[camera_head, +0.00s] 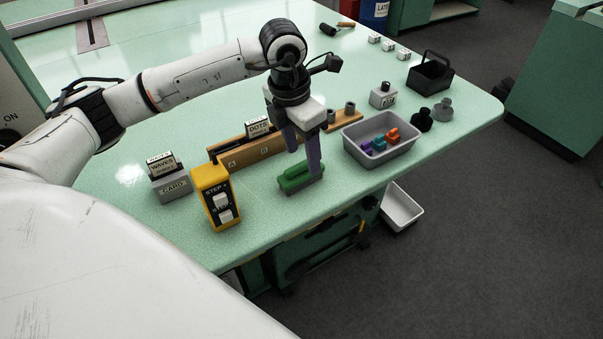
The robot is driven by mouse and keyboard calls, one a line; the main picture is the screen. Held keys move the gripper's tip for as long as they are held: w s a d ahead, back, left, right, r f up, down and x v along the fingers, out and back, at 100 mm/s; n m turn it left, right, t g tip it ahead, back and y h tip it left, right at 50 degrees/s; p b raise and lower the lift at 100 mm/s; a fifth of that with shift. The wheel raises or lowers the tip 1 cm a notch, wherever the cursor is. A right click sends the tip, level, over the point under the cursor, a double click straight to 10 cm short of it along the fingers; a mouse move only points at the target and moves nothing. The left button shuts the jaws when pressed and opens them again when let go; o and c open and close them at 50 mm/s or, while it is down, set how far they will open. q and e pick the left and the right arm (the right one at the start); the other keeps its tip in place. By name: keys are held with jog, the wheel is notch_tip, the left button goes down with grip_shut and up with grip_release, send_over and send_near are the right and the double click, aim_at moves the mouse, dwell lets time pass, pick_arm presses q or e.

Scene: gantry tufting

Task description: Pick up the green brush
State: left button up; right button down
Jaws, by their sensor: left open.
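The green brush (296,178) lies on the pale green table near its front edge, between the yellow box and the grey tray. My left gripper (303,163) points down over the brush, its fingers at the brush's right part. The fingers are apart; one finger reaches down beside the brush's right end, and I cannot tell whether it touches. The brush appears to rest on the table. My right gripper is not in view.
A yellow step box (214,197) stands left of the brush, with a grey card holder (171,183) beyond it. A wooden rack (240,152) stands behind. A grey tray (409,148) with coloured pieces sits to the right. The table edge is close in front.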

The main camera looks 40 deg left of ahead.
aim_at(301, 164)
pick_arm(q)
jog(key=f, duration=0.4)
jog(key=shift+a+p, duration=0.25)
jog(key=shift+p, duration=0.1)
jog(key=shift+w+f, duration=0.15)
jog(key=shift+f, duration=0.45)
jog(key=shift+r, duration=0.1)
jog(key=c, duration=1.2)
jog(key=shift+r+b, duration=0.4)
jog(key=shift+r, duration=4.6)
